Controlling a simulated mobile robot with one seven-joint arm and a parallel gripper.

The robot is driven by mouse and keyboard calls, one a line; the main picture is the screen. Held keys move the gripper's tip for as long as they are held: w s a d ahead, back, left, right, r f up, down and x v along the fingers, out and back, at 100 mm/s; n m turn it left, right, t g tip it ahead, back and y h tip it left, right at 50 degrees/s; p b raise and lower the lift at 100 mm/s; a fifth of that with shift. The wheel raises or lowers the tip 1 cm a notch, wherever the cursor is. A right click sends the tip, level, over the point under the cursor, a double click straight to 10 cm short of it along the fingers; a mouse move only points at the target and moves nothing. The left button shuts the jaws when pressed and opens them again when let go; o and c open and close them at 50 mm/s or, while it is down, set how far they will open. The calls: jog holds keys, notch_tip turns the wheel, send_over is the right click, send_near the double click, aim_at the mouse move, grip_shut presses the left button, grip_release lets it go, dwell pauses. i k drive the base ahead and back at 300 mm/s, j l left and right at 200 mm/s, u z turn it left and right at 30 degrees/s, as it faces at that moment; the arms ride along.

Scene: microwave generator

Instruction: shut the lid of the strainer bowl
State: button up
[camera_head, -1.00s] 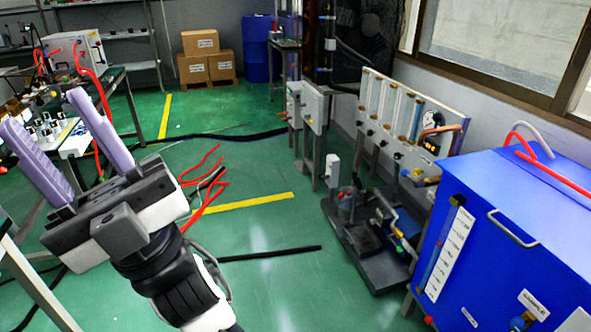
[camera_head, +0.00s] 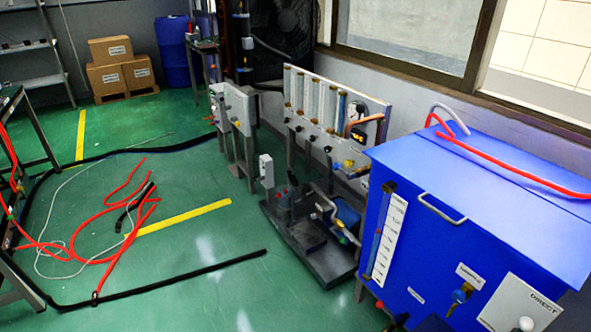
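I see no strainer bowl that I can make out for certain in the head view. A pump unit on a dark base (camera_head: 312,240) stands on the floor at the centre right, with pipes and small fittings too small to tell apart. My gripper is out of view now.
A large blue tank (camera_head: 470,220) with a handle fills the right side. A panel of flow tubes (camera_head: 325,110) stands behind the pump. Red hoses (camera_head: 110,225) and a black cable (camera_head: 180,284) lie on the green floor. Boxes (camera_head: 120,68) and a blue drum (camera_head: 173,52) stand at the back.

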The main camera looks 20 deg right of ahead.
aim_at(292, 176)
jog(key=i+l, duration=0.1)
jog(key=l, duration=0.35)
jog(key=i+l, duration=0.1)
jog(key=l, duration=0.75)
jog(key=i+l, duration=0.15)
jog(key=l, duration=0.3)
